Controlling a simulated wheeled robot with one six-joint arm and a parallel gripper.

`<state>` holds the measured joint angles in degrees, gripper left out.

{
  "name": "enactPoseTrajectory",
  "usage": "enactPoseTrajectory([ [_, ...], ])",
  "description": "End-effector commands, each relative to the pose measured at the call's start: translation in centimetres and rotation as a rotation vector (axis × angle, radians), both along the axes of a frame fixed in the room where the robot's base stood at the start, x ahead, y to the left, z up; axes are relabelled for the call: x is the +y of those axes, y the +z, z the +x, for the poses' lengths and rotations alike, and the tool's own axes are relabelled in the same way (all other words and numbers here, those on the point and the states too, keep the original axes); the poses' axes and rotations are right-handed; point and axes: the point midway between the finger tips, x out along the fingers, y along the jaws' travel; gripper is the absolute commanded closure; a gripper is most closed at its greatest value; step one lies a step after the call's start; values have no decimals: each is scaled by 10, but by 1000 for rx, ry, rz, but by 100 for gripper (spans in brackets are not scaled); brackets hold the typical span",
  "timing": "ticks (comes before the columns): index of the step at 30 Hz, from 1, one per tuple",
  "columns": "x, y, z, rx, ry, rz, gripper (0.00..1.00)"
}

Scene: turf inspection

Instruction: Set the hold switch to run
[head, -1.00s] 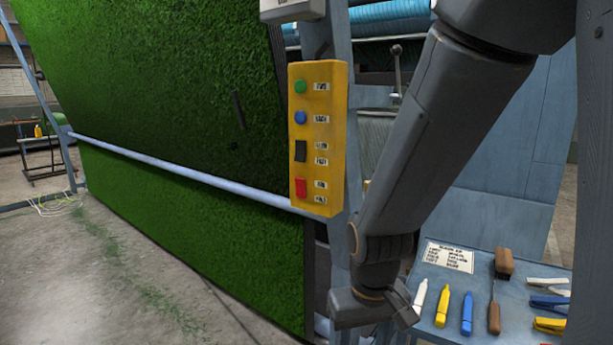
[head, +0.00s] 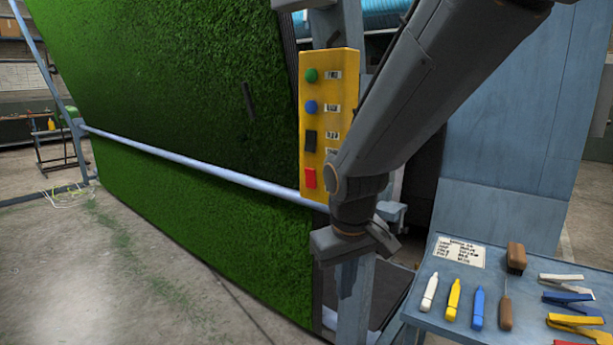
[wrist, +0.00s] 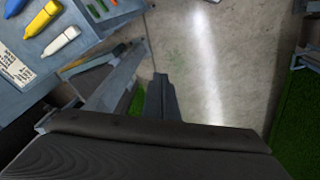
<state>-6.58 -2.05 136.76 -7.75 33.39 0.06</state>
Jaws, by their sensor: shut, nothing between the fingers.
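The yellow control box (head: 312,150) is mounted upright on a post beside the turf in the head view. My arm hides the label beside the red rocker. My gripper (head: 346,290) is below the box, pointing down, apart from it. Its shut, empty fingers show in the wrist view (wrist: 160,84).
A blue-grey table (head: 440,318) at lower right holds a card, several markers, a brush and clips. A pale rail (head: 200,165) crosses the green turf sheet (head: 190,80). The concrete floor (head: 150,265) at left is mostly clear.

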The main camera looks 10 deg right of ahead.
Motion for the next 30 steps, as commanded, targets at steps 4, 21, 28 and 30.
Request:
enactPoseTrajectory([
  [4, 37, 88, 60, -160, 170, -85, 100],
  [21, 85, 256, 98, -415, 341, -232, 100],
  [28, 85, 254, 99, -414, 340, -231, 100],
  [30, 85, 252, 100, -413, 340, -231, 100],
])
